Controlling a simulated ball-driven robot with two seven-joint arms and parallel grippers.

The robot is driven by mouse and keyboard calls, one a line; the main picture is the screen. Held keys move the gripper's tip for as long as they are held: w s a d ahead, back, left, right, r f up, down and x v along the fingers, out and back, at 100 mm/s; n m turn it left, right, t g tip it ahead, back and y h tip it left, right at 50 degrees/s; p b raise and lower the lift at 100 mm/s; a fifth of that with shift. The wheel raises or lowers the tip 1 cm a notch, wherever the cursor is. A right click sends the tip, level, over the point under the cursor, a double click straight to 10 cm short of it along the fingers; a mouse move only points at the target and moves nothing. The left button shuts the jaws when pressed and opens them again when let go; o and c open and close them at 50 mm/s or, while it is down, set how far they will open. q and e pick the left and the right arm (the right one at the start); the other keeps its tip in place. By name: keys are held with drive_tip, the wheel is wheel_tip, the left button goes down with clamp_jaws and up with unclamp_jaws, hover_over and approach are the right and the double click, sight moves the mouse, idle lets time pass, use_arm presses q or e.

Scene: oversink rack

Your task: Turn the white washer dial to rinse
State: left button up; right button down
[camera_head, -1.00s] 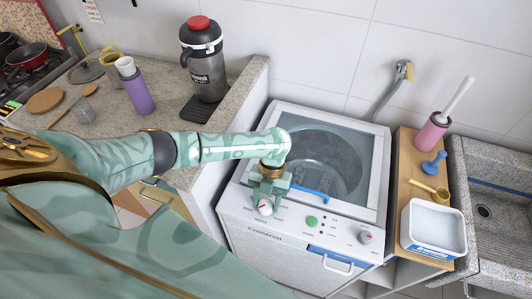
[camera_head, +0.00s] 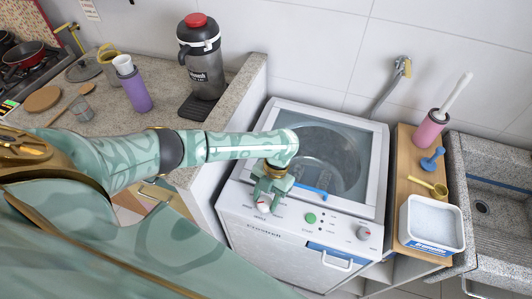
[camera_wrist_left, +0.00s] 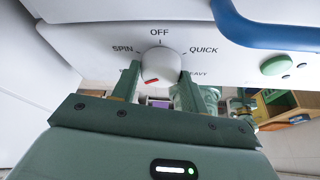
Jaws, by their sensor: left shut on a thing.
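The white washer dial (camera_head: 264,206) sits at the left of the washer's front panel. My left gripper (camera_head: 266,199) is over it, with its fingers shut on the dial's two sides. In the left wrist view the dial (camera_wrist_left: 160,65) is between the fingertips. Its red mark points down and left, below the SPIN label (camera_wrist_left: 122,49). OFF (camera_wrist_left: 159,33) is above the dial, QUICK (camera_wrist_left: 204,50) to its right, and HEAVY is partly readable below that. I cannot read a rinse label; the left finger covers part of the panel.
The washer (camera_head: 290,258) has a green button (camera_head: 310,218) and another knob (camera_head: 363,233) further right on the panel. A blue handle edge (camera_head: 313,192) lies just behind the dial. A countertop is at left, a wooden shelf (camera_head: 408,208) and stone sink at right.

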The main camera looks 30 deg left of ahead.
use_arm(q)
drive_tip(key=shift+f, duration=0.1)
drive_tip(key=o, duration=1)
drive_tip(key=p+v, duration=0.3)
drive_tip(key=v, duration=1.3)
drive_tip(key=shift+w+p, duration=0.1)
drive_tip(key=shift+p, duration=0.3)
